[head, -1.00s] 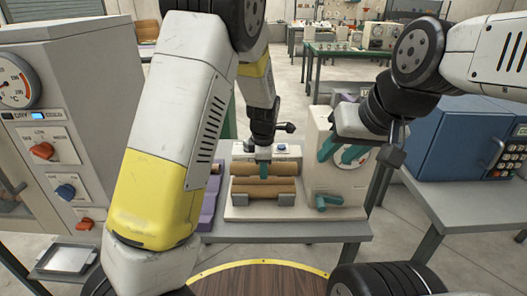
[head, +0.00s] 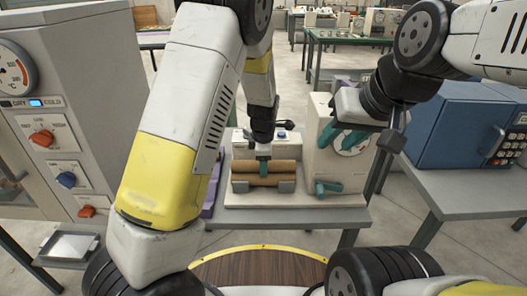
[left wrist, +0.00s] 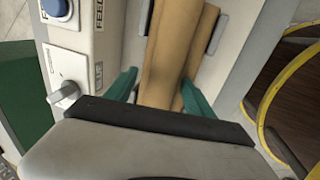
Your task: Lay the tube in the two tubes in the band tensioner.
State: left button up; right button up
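Two brown tubes lie side by side in the band tensioner (head: 290,200), a pale base with grey end brackets; the rear tube (head: 284,166) sits against the front tube (head: 256,180). My left gripper (head: 264,170) is down over the tubes. In the left wrist view its green fingers (left wrist: 160,88) stand apart on either side of the brown tubes (left wrist: 165,60), with a gap beside the left finger. My right gripper (head: 341,142) is open and empty in front of the upright white machine (head: 318,160).
A green handle (head: 327,187) sticks out low on the white machine. A purple part (head: 210,195) lies left of the tensioner. A grey control cabinet (head: 50,130) stands left, a blue box (head: 465,130) right.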

pick_arm(q)
jog(key=shift+s, duration=0.1)
jog(key=v, duration=0.7)
jog(key=shift+r, duration=0.35)
notch_tip(320, 180, up, 7)
dwell(0.5)
